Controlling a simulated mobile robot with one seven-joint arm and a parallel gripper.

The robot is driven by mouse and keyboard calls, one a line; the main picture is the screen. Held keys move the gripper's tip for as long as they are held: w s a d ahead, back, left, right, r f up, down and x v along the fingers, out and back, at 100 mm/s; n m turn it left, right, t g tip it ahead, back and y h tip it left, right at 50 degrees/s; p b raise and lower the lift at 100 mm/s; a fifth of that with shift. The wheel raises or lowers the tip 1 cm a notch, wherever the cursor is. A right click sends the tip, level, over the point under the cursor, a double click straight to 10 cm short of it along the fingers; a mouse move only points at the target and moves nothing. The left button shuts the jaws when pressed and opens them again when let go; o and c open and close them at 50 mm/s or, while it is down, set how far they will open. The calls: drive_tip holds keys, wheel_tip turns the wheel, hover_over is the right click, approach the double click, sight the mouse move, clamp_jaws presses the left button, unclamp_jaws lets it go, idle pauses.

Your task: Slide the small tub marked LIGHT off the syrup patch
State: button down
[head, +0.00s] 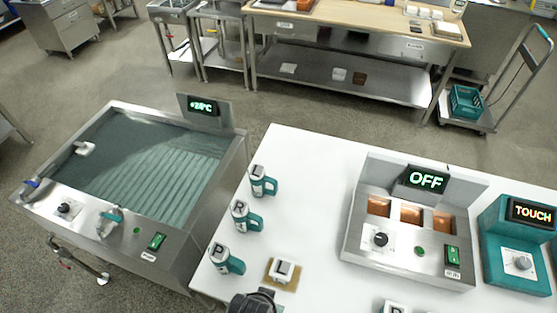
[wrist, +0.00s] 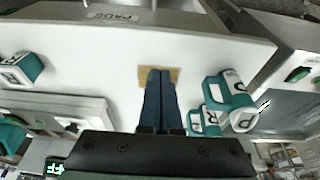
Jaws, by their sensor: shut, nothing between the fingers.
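A small white tub with a dark L on top (head: 285,269) sits on a tan-brown syrup patch (head: 271,279) near the table's front edge in the head view. I take it for the LIGHT tub; the full word is not readable. The patch also shows in the wrist view (wrist: 174,74), around my fingertips, where the fingers hide the tub. My gripper (wrist: 160,72) is shut and empty, its two dark fingers together. In the head view part of it (head: 264,293) shows dark just left of and in front of the tub; contact cannot be told.
Several lettered pieces with teal handles, such as R (head: 242,215) and P (head: 227,260), stand left of the tub on the white table (head: 305,175). A steel unit reading OFF (head: 412,225) and a teal TOUCH box (head: 517,245) stand right. A water tank (head: 150,160) is left.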

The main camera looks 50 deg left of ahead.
sight(279, 287)
drive_tip(key=x, duration=0.9)
drive_tip(key=shift+a+f, duration=0.1)
drive_tip(key=shift+f, duration=0.1)
drive_tip(key=shift+w+a+r, duration=0.1)
drive_tip(key=shift+w+a, duration=0.2)
drive_tip(key=shift+w, duration=0.25)
drive_tip(key=shift+w+a, duration=0.3)
drive_tip(key=shift+w, duration=0.2)
drive_tip(key=shift+w+a+p, duration=0.3)
drive_tip(key=shift+w+a, duration=0.15)
drive_tip(key=shift+w, duration=0.25)
drive_tip(key=shift+w, duration=0.1)
